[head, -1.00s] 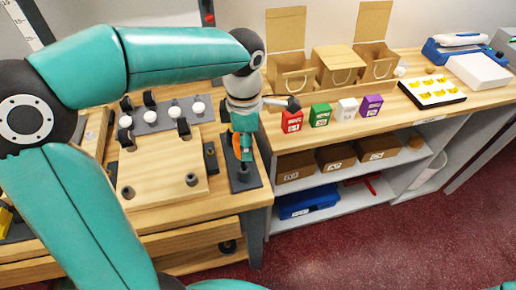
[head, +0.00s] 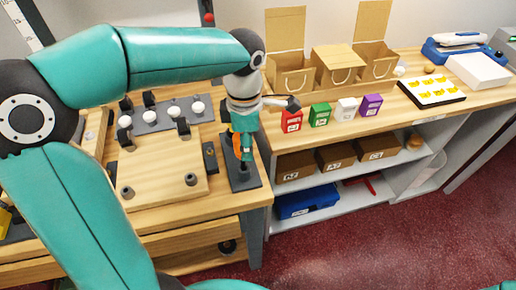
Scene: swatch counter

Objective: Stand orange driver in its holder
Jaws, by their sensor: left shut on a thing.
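The orange driver (head: 237,143) is upright in my left gripper (head: 240,134), which is shut on it. It is directly above the dark holder (head: 244,179) at the right end of the left workbench. The gripper hides much of the driver. I cannot tell whether the driver's lower end touches the holder or is inside it. My right gripper is not in view.
A wooden board (head: 160,175) lies left of the holder, with a grey strip of white balls (head: 172,116) behind it. Red (head: 291,121), green (head: 320,116), white and purple boxes stand on the right counter, with cardboard boxes (head: 338,67) behind them.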

